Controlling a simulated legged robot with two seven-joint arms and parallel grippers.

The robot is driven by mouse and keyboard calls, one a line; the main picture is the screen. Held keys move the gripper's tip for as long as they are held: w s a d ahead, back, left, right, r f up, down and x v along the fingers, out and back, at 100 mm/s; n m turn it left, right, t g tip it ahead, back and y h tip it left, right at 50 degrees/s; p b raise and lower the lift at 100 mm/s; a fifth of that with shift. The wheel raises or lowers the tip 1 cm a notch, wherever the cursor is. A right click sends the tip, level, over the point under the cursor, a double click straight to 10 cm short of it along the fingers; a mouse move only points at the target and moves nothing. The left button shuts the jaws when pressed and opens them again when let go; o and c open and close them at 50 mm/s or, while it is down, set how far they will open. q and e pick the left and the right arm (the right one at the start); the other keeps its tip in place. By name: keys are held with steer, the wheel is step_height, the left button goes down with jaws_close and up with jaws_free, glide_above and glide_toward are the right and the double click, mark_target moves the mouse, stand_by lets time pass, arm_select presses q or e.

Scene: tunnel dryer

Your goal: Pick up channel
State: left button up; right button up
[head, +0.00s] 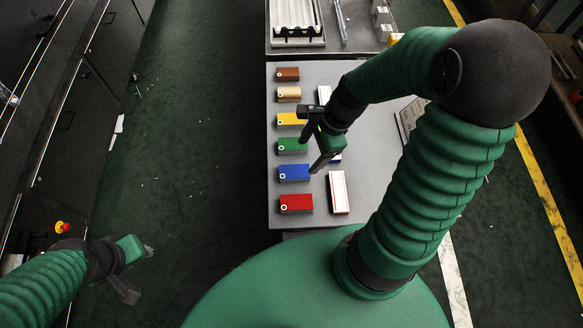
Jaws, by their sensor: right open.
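I cannot tell for sure which thing is the channel. A long white piece with red edges (339,192) lies on the grey table at the right of the colored blocks; it looks like a shallow channel. A second white piece (324,94) lies farther up, partly hidden by my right arm. A thin grey metal bar (341,22) lies on the far table. My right gripper (311,150) is open and empty above the table, over the yellow and green blocks' right ends. My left gripper (140,272) is open and empty over the floor at lower left.
The grey table (364,160) bears a column of blocks: brown, tan, yellow, green (293,146), blue (295,173) and red (297,203). A white tray (295,22) stands on the far table. Dark green floor (190,150) lies open at left.

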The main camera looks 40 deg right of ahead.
steer(key=d+m, duration=0.3)
steer(key=d, duration=0.1)
steer(key=b, duration=0.2)
glide_toward(296, 171)
steer(key=shift+y, duration=0.3)
steer(key=x, duration=0.2)
steer(key=b+x, duration=0.1)
steer(key=x, duration=0.1)
steer(key=shift+s+a+f, duration=0.1)
steer(key=shift+s+a, duration=0.1)
steer(key=shift+a, duration=0.1)
steer(key=shift+t, duration=0.3)
steer(key=f, duration=0.2)
steer(key=w+f+b, duration=0.1)
steer(key=f, duration=0.2)
steer(key=shift+w+f, duration=0.15)
steer(key=shift+a, duration=0.6)
steer(key=shift+d, duration=0.2)
steer(key=shift+d+f, duration=0.1)
steer(key=shift+d, duration=0.1)
steer(key=c, duration=0.5)
steer(key=shift+a, duration=0.2)
steer(key=c, duration=1)
arm_select(q)
steer(key=d+f, duration=0.2)
steer(key=f, duration=0.1)
steer(key=shift+s+f, duration=0.2)
steer(key=shift+f, duration=0.05)
arm_select(e)
jaws_close()
